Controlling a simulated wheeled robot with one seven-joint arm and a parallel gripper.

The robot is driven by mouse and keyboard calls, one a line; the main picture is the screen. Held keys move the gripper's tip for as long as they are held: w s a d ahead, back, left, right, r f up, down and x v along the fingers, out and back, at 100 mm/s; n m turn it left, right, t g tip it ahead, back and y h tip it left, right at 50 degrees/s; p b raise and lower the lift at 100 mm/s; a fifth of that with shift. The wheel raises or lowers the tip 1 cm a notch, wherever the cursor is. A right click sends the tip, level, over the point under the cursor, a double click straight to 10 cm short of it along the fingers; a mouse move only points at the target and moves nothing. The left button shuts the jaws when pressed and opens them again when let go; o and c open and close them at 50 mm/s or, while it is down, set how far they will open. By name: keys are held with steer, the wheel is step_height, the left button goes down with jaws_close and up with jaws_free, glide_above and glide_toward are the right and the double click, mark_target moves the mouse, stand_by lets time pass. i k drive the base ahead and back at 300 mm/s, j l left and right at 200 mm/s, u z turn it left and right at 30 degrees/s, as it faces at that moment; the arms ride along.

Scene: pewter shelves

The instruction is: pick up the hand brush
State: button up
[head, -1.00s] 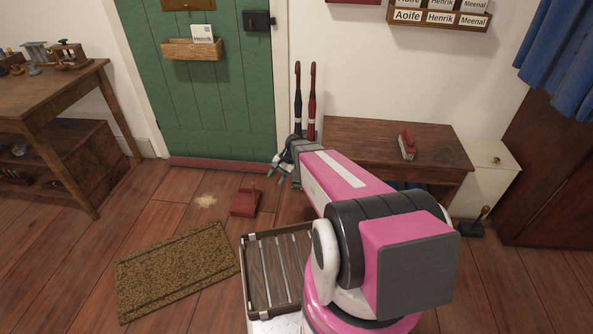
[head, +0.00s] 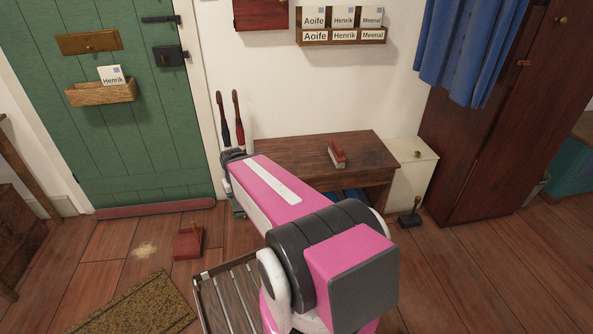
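The hand brush (head: 337,154), red with pale bristles, lies on top of the wooden bench (head: 290,152) against the wall. My pink arm reaches forward to the left of the brush and in front of the bench. My gripper (head: 238,208) is at the arm's far end, near the bench's left end, well apart from the brush. It is mostly hidden behind the arm, so its opening does not show. A red dustpan (head: 187,243) sits on the floor by a pale spill (head: 145,249).
Two umbrellas (head: 231,122) stand left of the bench. A white cabinet (head: 411,178) and dark wardrobe (head: 505,130) stand to its right. A dark object with an upright handle (head: 410,217) is on the floor. A doormat (head: 140,305) lies front left. The right floor is clear.

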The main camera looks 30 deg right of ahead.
mark_target(335, 150)
steer(key=z, duration=1.35)
steer(key=u, duration=1.85)
steer(key=z, duration=1.65)
steer(key=i+z, duration=0.15)
steer(key=i+l+u, duration=0.1)
steer(key=i+l, duration=0.2)
steer(key=i, duration=0.1)
